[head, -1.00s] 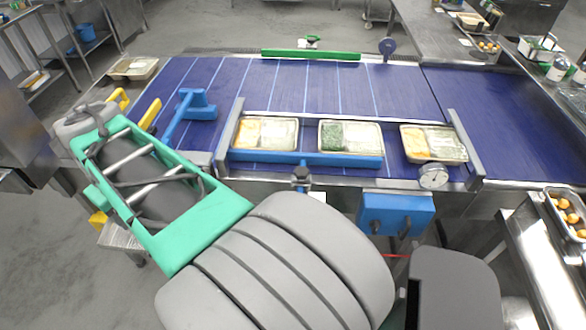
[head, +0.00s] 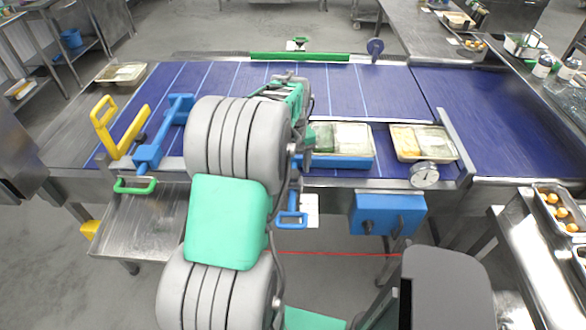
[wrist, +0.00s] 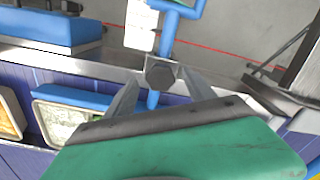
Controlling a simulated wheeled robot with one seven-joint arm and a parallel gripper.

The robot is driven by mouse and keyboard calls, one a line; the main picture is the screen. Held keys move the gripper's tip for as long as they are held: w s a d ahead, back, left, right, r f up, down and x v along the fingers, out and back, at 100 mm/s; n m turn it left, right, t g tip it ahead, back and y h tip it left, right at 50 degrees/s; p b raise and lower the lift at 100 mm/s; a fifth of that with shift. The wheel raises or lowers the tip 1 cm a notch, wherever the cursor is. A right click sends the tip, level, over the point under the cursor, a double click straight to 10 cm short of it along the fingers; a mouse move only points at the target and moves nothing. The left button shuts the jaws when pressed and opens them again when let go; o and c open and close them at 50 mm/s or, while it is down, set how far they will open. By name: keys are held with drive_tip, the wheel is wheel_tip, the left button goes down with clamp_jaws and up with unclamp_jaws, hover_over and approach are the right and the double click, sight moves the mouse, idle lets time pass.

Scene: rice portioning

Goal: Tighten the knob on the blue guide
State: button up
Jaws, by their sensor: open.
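The blue guide (head: 336,161) runs along the near side of the conveyor. In the head view my arm covers its left part and its knob. In the wrist view a dark knob (wrist: 160,74) sits on a blue stem at the conveyor's metal edge, with a blue bar (wrist: 75,96) of the guide to its left. My gripper (wrist: 161,78) is open, with one finger on each side of the knob. I cannot tell whether the fingers touch it. In the head view the fingers are hidden behind my arm.
Food trays (head: 422,143) stand on the blue belt behind the guide. A dial gauge (head: 424,175) and a blue box (head: 388,214) are at the near edge. A blue handle (head: 291,219) hangs below it. A blue arm-shaped part (head: 163,135) and a yellow part (head: 103,128) stand left.

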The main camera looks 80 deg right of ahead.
drive_tip(key=shift+f, duration=0.45)
drive_tip(key=c, duration=1.4)
